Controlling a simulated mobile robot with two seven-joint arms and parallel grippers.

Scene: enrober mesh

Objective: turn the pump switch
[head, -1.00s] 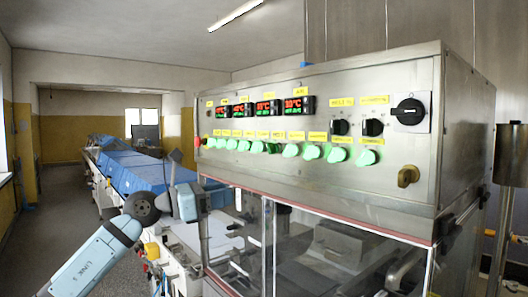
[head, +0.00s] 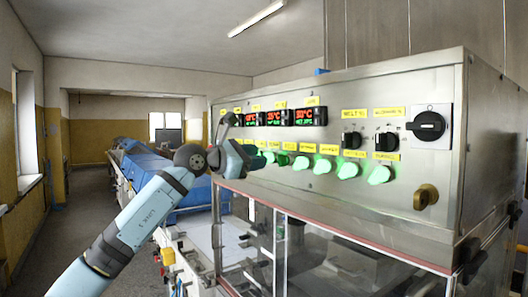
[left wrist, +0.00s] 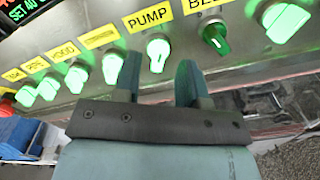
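The pump switch (left wrist: 157,52) is a lit, pale green knob under a yellow PUMP label (left wrist: 150,17) in the left wrist view. In the head view it seems to be the lit knob (head: 268,157) just right of my fingers. My left gripper (left wrist: 158,78) is open, with one finger on either side of the switch's line and nothing held. Whether the fingertips touch the panel cannot be told. In the head view the left gripper (head: 252,158) is close against the switch row. My right gripper is out of view.
A dark green, unlit knob (left wrist: 215,39) sits right of the pump switch, and several lit knobs line the row. Red temperature displays (head: 274,118), black rotary switches (head: 351,140) and a brass lock (head: 425,197) are on the steel panel. Clear guards lie below.

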